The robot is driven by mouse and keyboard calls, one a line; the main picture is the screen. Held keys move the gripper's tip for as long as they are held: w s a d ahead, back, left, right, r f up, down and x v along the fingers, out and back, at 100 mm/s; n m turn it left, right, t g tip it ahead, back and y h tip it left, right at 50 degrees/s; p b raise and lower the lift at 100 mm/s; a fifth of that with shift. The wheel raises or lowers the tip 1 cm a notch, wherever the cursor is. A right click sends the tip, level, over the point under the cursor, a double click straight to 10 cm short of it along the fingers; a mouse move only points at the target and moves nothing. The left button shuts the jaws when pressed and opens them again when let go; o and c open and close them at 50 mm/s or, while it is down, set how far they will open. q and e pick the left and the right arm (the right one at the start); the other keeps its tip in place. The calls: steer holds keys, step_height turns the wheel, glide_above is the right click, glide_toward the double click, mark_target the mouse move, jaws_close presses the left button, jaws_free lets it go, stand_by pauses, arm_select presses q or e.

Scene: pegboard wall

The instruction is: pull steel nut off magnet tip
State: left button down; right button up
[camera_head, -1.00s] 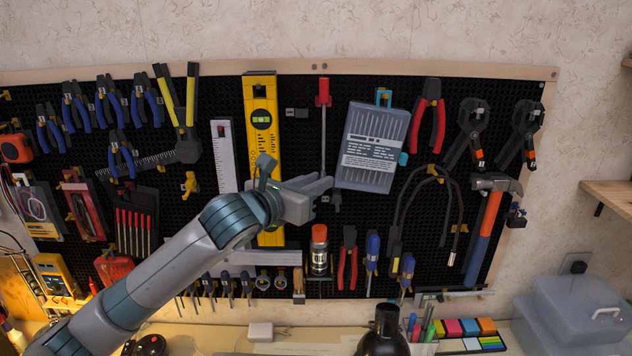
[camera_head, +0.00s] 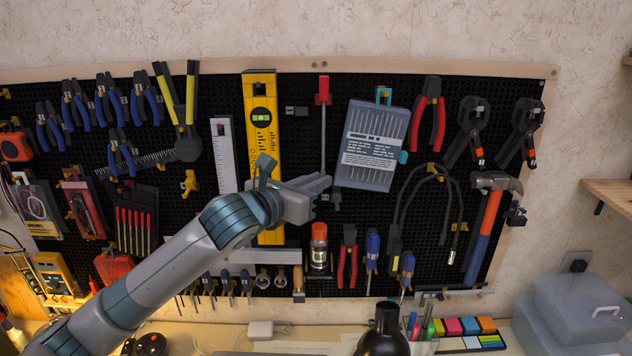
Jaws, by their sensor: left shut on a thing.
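A tool with a red handle (camera_head: 323,91) and a thin steel shaft (camera_head: 323,135) hangs upright on the pegboard, right of the yellow level. I take it for the magnet tool. Its lower tip is behind my left gripper (camera_head: 322,184). The left gripper reaches in from the lower left, its fingers pointing right across the bottom of the shaft. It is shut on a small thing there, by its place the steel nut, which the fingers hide. I cannot tell whether the nut still touches the tip. My right gripper is out of view.
The yellow level (camera_head: 264,105) is close behind and left of the gripper. A grey bit case (camera_head: 374,145) hangs just right of the fingertips. Bare pegboard shows around the shaft.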

arm_select(q)
steer(key=shift+f+b, duration=0.6)
steer(key=shift+f, duration=1.25)
steer(key=f+p+v, duration=0.1)
steer(key=p+v, duration=0.2)
steer(key=v, duration=0.7)
steer(key=shift+f, duration=0.3)
steer(key=s+a+f+n+t+y+b, duration=0.1)
steer(key=s+a+f+n+y+b, duration=0.2)
steer(key=a+f, duration=0.4)
steer(key=s+a+f+n+t+y+b, duration=0.1)
steer(key=s+a+f+n+y+b, duration=0.2)
steer(key=f, duration=0.9)
steer(key=s+a+y+b, duration=0.1)
steer(key=s+a+y, duration=0.2)
steer(key=s+a, duration=0.1)
steer(key=shift+a+f+n+t, duration=0.25)
steer(key=shift+a+n+t, duration=0.15)
steer(key=shift+a, duration=0.15)
